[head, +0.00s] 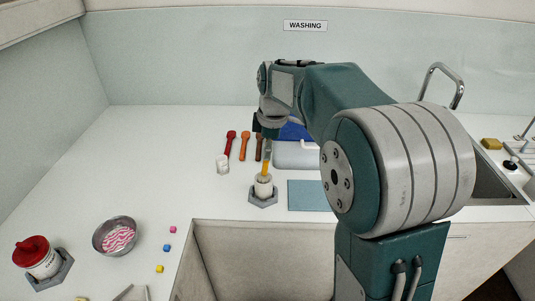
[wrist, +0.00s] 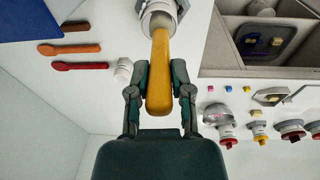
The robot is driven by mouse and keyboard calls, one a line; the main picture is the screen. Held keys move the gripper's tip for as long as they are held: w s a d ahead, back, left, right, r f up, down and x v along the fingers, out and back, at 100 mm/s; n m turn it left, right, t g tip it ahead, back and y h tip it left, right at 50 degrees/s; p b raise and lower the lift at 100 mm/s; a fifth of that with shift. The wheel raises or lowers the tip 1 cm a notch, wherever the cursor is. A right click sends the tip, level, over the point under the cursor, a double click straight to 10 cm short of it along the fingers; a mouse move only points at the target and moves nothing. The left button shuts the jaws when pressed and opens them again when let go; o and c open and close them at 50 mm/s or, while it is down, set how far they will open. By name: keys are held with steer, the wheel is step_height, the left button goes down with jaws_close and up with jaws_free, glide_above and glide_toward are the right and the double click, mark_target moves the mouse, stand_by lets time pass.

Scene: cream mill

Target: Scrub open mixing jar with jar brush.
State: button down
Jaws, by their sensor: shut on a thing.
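The open mixing jar (head: 263,189) is white and stands upright in a grey hexagonal holder (head: 262,200) on the white counter. It also shows at the top of the wrist view (wrist: 157,12). The jar brush has a yellow handle (wrist: 160,65), also visible in the head view (head: 265,168). The handle runs from my gripper to the jar's mouth; the brush head is hidden, apparently inside the jar. My gripper (wrist: 160,85) is shut on the handle, with one finger on each side. In the head view it is above the jar, partly hidden by my arm.
Red (head: 230,143), orange (head: 244,147) and brown spoons lie behind the jar, near a small white cup (head: 222,164). A blue mat (head: 307,195) lies to the right. A metal bowl (head: 102,244) and red-lidded jar (head: 34,262) stand front left. The sink is at right.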

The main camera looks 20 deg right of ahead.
steer(key=shift+r, duration=3.7)
